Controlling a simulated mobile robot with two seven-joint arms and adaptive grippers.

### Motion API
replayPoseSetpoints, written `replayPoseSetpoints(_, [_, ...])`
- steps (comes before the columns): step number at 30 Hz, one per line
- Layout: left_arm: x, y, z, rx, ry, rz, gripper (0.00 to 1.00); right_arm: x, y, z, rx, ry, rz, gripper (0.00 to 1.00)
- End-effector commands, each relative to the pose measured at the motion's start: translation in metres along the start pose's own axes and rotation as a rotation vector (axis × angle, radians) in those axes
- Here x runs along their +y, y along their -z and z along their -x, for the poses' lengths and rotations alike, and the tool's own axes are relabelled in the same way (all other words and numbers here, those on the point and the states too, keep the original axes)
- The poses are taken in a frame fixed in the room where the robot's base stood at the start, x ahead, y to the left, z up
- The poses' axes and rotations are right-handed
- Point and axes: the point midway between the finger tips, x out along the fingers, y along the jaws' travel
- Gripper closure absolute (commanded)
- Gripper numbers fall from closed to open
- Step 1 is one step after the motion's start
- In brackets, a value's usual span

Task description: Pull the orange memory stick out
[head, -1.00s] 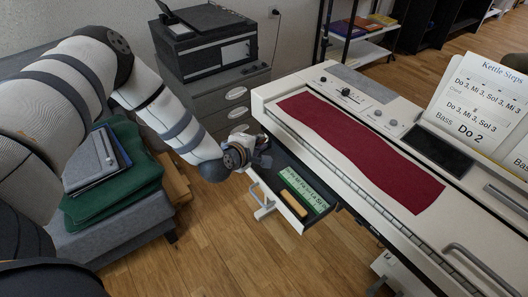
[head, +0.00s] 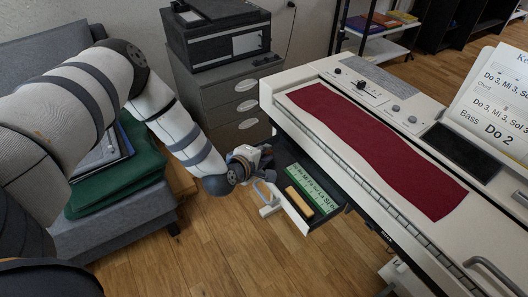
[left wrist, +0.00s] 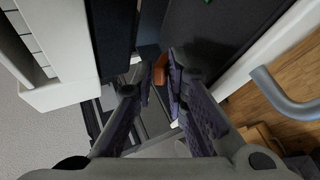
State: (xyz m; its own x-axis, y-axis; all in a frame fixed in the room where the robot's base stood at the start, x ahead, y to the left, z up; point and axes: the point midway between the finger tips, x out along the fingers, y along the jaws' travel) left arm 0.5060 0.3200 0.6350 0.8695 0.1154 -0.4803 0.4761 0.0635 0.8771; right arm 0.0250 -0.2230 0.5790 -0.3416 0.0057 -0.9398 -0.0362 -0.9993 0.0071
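The orange memory stick (left wrist: 158,70) shows in the left wrist view as a small orange piece at the fingertips. The right-hand finger hides part of it. My left gripper (left wrist: 160,75) has its fingertips close together, one on each side of the orange piece. I cannot tell whether both touch it. In the head view my left gripper (head: 262,158) is at the left end of the digital piano (head: 400,85), by the inner end of an open dark drawer (head: 326,216). The stick cannot be made out there. My right gripper is not in view.
The drawer holds a green note strip (head: 312,185) and a tan block (head: 299,201). A white handle (head: 269,194) sticks out by the drawer. A grey cabinet (head: 230,100) with a printer (head: 215,38) stands behind. A sofa (head: 110,228) is left, with bare floor between.

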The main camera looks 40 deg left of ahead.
Motion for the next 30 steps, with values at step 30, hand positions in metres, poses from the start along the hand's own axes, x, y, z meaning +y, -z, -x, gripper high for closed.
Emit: replayPoseSetpoints(30, [-0.001, 0.0, 0.038, -0.001, 0.008, 0.0, 0.69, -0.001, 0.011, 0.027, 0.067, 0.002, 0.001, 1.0])
